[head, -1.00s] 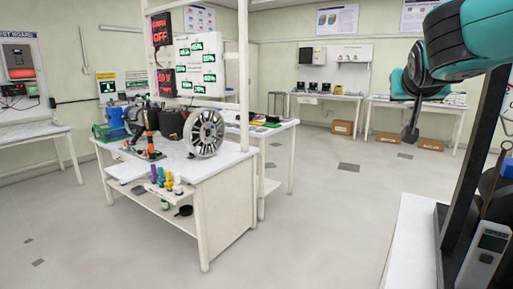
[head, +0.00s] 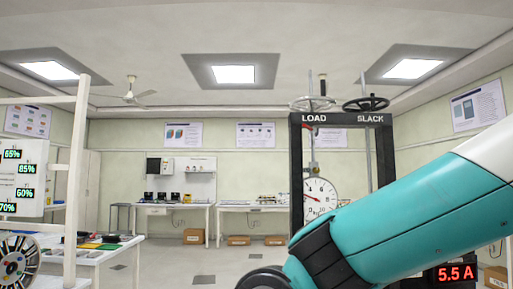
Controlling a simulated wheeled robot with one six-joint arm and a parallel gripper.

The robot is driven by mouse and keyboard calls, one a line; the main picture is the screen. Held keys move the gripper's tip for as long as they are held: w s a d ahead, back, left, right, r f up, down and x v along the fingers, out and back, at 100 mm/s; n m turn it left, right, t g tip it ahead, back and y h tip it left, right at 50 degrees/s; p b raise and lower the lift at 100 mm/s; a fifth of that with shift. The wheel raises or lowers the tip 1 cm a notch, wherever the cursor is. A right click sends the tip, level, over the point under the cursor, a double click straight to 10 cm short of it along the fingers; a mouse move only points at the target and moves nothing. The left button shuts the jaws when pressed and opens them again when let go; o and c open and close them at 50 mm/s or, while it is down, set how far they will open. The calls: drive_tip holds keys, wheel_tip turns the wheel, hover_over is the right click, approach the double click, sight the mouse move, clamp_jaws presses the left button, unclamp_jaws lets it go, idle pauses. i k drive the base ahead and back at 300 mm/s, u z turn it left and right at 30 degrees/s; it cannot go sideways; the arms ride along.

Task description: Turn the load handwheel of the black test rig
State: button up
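The black test rig (head: 296,180) stands upright right of centre in the head view. Its crossbar carries the white words LOAD and SLACK. The load handwheel (head: 312,104), pale grey and spoked, lies flat above the word LOAD. A black handwheel (head: 366,104) lies above the word SLACK. A round white dial (head: 320,197) hangs inside the frame under the LOAD side. My teal and black arm crosses the lower right and hides the lower part of the rig. My gripper is not in view, and no part of my arm in view touches either wheel.
A bench (head: 105,252) with a spoked wheel (head: 20,260) and a tall white frame (head: 77,180) stands at the left. Tables (head: 172,207) line the back wall with cardboard boxes (head: 193,236) beneath. A red display (head: 455,273) reads 5.5 A at lower right. Open floor lies between.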

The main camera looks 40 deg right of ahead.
sight(311, 106)
drive_tip(key=z, duration=0.05)
drive_tip(key=k, duration=0.6)
drive_tip(key=z, duration=0.65)
drive_tip(key=i, duration=1)
drive_tip(key=u, duration=0.3)
